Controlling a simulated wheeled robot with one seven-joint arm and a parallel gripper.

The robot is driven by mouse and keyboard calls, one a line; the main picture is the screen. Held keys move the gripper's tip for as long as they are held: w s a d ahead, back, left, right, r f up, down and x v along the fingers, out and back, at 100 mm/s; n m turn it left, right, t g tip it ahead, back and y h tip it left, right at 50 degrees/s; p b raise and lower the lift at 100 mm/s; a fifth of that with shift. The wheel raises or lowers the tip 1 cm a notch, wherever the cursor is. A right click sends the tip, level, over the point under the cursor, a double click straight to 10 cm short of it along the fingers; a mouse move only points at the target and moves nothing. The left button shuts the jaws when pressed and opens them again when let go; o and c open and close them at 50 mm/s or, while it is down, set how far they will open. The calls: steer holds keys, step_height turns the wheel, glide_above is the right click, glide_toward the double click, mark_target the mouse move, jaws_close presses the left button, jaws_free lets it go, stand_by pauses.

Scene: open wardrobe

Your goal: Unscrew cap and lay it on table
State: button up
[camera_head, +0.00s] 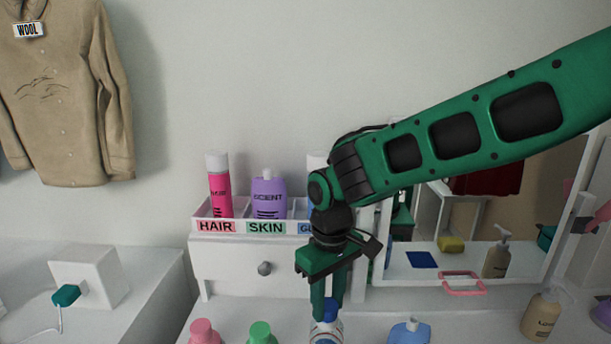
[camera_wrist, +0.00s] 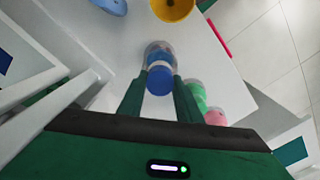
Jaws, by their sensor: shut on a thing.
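I cannot tell whether the cap is still joined to the bottle. The bottle's lower part is out of the head view. The white table (camera_wrist: 215,85) surrounds it.
A lotion pump bottle (camera_head: 541,314) is farther right. A labelled organizer (camera_head: 230,262) stands behind. A yellow bowl (camera_wrist: 172,9) shows in the wrist view.

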steer(key=n, duration=0.3)
steer(key=shift+n, duration=0.3)
steer(key=n, duration=0.7)
steer(key=shift+n, duration=0.3)
steer(key=n, duration=0.4)
steer(key=o, duration=1.2)
steer(key=shift+c, duration=0.3)
